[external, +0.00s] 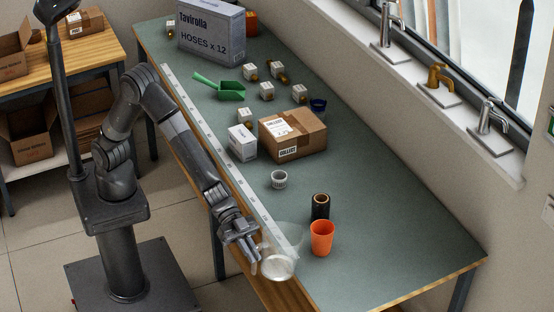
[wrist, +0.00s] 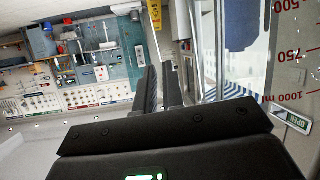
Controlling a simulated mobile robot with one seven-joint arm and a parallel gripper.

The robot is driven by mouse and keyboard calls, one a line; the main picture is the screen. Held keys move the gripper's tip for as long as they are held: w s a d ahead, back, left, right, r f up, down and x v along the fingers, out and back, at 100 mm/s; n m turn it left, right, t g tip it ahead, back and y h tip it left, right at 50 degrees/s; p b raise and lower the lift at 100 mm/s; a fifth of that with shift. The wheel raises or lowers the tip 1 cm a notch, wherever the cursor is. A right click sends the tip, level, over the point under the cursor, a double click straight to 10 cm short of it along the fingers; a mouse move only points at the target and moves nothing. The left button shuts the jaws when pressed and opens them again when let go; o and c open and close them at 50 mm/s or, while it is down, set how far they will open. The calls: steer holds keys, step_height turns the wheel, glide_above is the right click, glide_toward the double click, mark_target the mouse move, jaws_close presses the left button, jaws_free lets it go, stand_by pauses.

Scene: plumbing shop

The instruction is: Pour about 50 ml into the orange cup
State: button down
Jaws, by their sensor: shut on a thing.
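The orange cup (external: 321,240) stands upright on the green bench top, near the front edge, and looks empty of anything I can make out. My gripper (external: 252,256) is shut on a clear measuring jug (external: 287,240), left of the cup. Some pale, clear content shows low in the jug (external: 278,267). The jug looks close to upright; its exact tilt and height are hard to tell. In the wrist view my fingers (wrist: 160,85) show, and the jug wall (wrist: 290,65) with red marks 500, 750 and 1000 ml is at the right.
A dark roll (external: 320,207) stands just behind the cup. A small white ring-like fitting (external: 279,180), a cardboard box (external: 293,136), a white box (external: 242,143) and a green scoop (external: 220,88) lie farther back. The bench right of the cup (external: 400,235) is clear.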

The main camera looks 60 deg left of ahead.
steer(key=w+a+r+n+g+h, duration=0.2)
steer(key=w+r+n, duration=0.6)
steer(key=w+r, duration=0.4)
steer(key=shift+a+r+n+g+h, duration=0.35)
steer(key=shift+g+h, duration=0.15)
steer(key=shift+g, duration=0.6)
steer(key=shift+w+r, duration=0.15)
steer(key=shift+w, duration=0.05)
steer(key=shift+w+a+r+n+h+p, duration=0.2)
steer(key=shift+w+r+n, duration=0.2)
steer(key=shift+w, duration=0.2)
steer(key=shift+w+a+r+n+h+p, duration=0.1)
steer(key=shift+w+r+n+h, duration=0.2)
steer(key=shift+w, duration=0.3)
steer(key=shift+s+f, duration=0.1)
